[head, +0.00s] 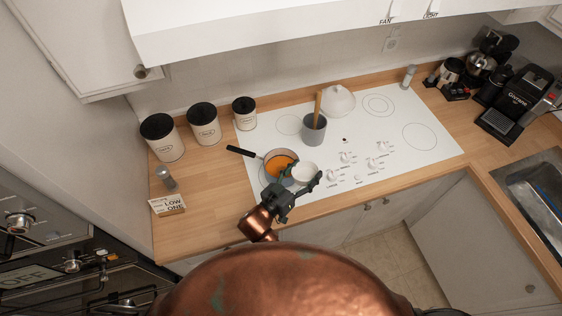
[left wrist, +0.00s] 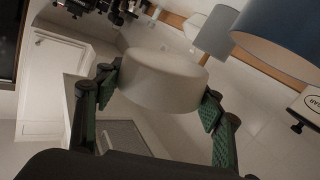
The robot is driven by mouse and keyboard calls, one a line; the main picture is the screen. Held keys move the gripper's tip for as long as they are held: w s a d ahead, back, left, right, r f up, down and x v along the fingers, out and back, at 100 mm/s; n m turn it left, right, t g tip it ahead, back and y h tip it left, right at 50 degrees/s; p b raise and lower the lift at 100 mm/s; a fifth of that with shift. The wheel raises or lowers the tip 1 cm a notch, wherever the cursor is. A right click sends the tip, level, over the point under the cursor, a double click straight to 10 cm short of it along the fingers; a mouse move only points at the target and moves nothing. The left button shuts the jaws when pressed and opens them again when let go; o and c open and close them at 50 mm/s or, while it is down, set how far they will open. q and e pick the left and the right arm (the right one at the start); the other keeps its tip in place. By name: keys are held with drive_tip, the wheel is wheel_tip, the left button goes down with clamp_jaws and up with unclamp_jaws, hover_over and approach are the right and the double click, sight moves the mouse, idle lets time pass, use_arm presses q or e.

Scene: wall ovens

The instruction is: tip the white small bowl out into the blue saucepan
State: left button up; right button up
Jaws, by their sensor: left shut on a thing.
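The white small bowl (head: 306,173) is held in my left gripper (head: 298,186), beside the right rim of the blue saucepan (head: 267,163). The saucepan sits on the front left of the white cooktop, its black handle pointing left, with orange contents inside. In the left wrist view the bowl (left wrist: 162,80) is between the two green-padded fingers (left wrist: 158,100). Its outer side faces the camera, so its inside is hidden and its tilt is hard to judge. The saucepan (left wrist: 285,35) shows at the upper right there. My right gripper is not in view.
A grey utensil pot (head: 313,131) with a wooden tool stands behind the bowl. A white lidded dish (head: 338,101) is farther back. Canisters (head: 203,124), a shaker (head: 166,178) and a small sign (head: 167,206) stand left. The cooktop's right side is clear.

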use_arm(q)
drive_tip(key=shift+s+d+f+m+b, duration=0.45)
drive_tip(key=shift+s+f+m+b, duration=0.1)
drive_tip(key=shift+m, duration=0.15)
drive_tip(key=shift+s+d+m+t, duration=0.2)
drive_tip(key=shift+s+m+t, duration=0.1)
drive_tip(key=shift+t, duration=0.1)
wheel_tip(320, 180, up, 6)
drive_tip(key=p, duration=0.6)
drive_tip(key=shift+r, duration=0.2)
drive_tip(key=shift+f, duration=0.15)
drive_tip(key=shift+a+f, duration=0.1)
